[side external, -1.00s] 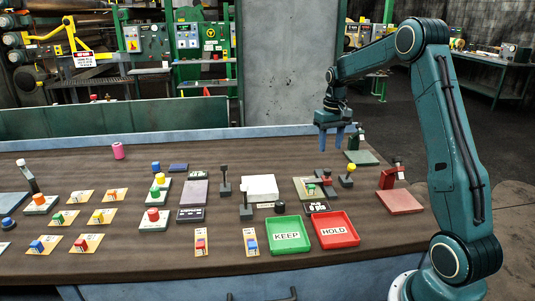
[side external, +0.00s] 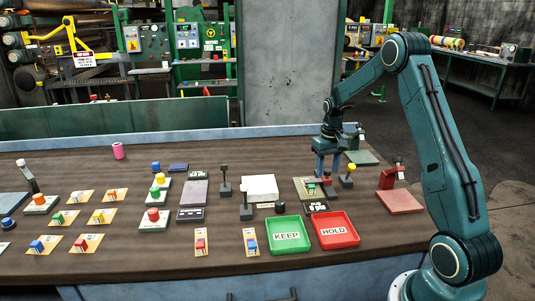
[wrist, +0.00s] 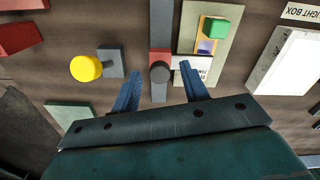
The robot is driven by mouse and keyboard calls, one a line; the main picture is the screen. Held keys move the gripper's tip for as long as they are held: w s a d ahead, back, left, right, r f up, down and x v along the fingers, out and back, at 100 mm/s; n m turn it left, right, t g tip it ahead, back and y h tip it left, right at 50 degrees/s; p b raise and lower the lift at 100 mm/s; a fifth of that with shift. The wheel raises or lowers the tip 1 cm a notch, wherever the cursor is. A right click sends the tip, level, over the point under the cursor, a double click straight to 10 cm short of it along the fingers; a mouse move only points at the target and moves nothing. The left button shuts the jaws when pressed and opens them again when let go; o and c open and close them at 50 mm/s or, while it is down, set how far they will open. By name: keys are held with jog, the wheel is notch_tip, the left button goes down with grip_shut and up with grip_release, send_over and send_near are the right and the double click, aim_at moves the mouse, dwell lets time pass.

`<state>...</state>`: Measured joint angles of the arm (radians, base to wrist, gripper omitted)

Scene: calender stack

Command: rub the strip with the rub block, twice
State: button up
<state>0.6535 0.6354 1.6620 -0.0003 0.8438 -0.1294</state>
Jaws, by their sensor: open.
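My gripper (side external: 327,173) is open and pointing down near the right end of the bench; it also shows in the wrist view (wrist: 158,75). Its blue fingers are on either side of a dark round knob (wrist: 160,73) on a grey and red fixture, and I see no grip on it. Beside it lies an olive plate (wrist: 190,20), also in the side view (side external: 301,182). A green block (wrist: 215,27) stands on the plate, over a coloured strip (wrist: 206,46) that it partly covers. I cannot tell for sure that this block is the rub block.
A yellow-knobbed stand (wrist: 86,68) is left of the fingers in the wrist view. A white light box (wrist: 285,60) is to the right. The green KEEP tray (side external: 287,234) and red HOLD tray (side external: 334,230) sit at the bench's front. Several labelled cards and blocks lie further left.

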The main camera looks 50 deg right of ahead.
grip_shut()
jog(key=shift+w+d+r, duration=0.1)
jog(key=shift+w+d, duration=2.55)
grip_release()
